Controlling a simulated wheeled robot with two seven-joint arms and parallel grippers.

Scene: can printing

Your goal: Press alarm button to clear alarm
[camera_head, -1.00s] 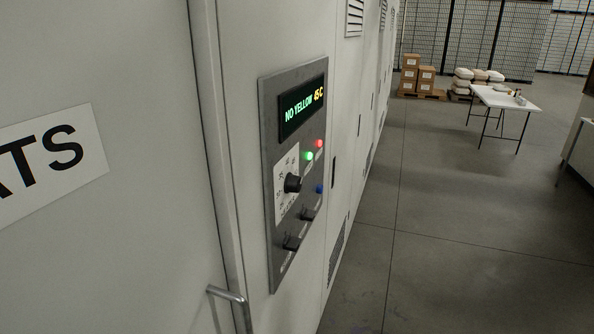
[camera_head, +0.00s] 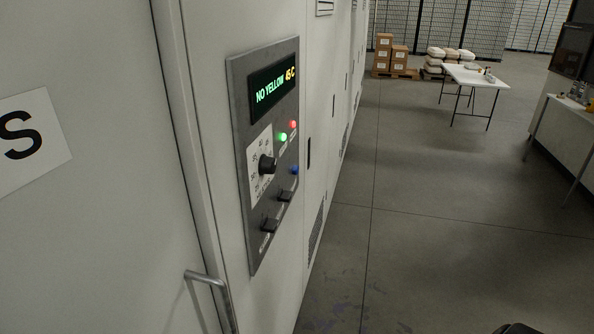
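A grey control panel (camera_head: 243,120) is set in the front of a tall white cabinet on the left. Its display (camera_head: 272,88) reads "NO YELLOW 45C" in green and orange. Below the display are a lit green button or lamp (camera_head: 283,137) and a red one (camera_head: 293,124). A blue button (camera_head: 295,169) sits lower at the right edge. A black rotary knob (camera_head: 266,164) and two dark switches (camera_head: 270,225) are also on the panel. I cannot tell which is the alarm button.
The grey floor (camera_head: 430,220) to the right is open. A white table (camera_head: 475,76), stacked boxes (camera_head: 391,54) and sacks (camera_head: 448,57) stand farther back. Another table (camera_head: 578,108) is at the right edge.

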